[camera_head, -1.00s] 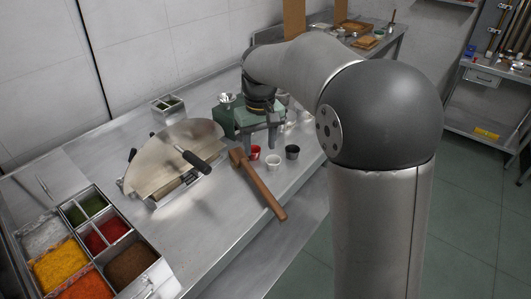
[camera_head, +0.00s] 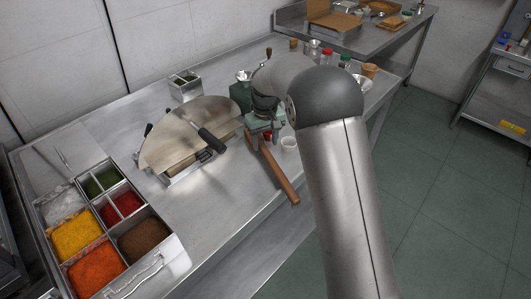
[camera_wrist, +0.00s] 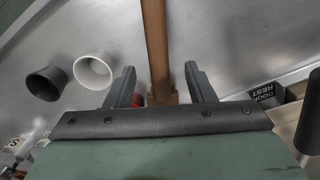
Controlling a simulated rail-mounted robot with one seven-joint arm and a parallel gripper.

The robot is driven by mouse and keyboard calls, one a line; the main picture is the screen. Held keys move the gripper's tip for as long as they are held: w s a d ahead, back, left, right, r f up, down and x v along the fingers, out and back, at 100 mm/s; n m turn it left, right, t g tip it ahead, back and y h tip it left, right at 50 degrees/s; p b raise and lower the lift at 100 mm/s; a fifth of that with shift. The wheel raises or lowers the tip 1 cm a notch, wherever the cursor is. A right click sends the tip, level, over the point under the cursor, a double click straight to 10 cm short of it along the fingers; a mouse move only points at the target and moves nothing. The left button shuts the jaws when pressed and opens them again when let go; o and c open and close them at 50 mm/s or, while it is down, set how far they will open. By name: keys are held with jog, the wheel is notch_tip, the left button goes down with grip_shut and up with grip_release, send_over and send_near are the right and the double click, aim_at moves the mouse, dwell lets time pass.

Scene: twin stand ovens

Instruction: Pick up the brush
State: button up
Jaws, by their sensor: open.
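The brush (camera_head: 273,170), a long brown wooden tool, lies on the steel counter right of the round board. Its head end is partly covered by my gripper in the head view. In the wrist view its handle (camera_wrist: 155,35) runs from the top edge down between my two fingers. My gripper (camera_wrist: 160,72) is open, with one grey finger on each side of the handle and a gap on both sides. The brush's lower end is partly hidden by the gripper body. I cannot tell the exact height of the fingers above the counter.
A white cup (camera_wrist: 93,70) and a dark cup (camera_wrist: 47,83) stand left of the fingers. A red cup (camera_wrist: 138,99) shows beside the left finger. The round board (camera_head: 180,130) with a black-handled tool (camera_head: 209,138) lies left of the brush. Spice bins (camera_head: 75,237) fill the near-left counter.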

aim_at(265, 150)
jog(key=shift+w+f+p, duration=0.15)
jog(key=shift+f+p, duration=0.6)
jog(key=shift+f, duration=2.2)
grip_shut()
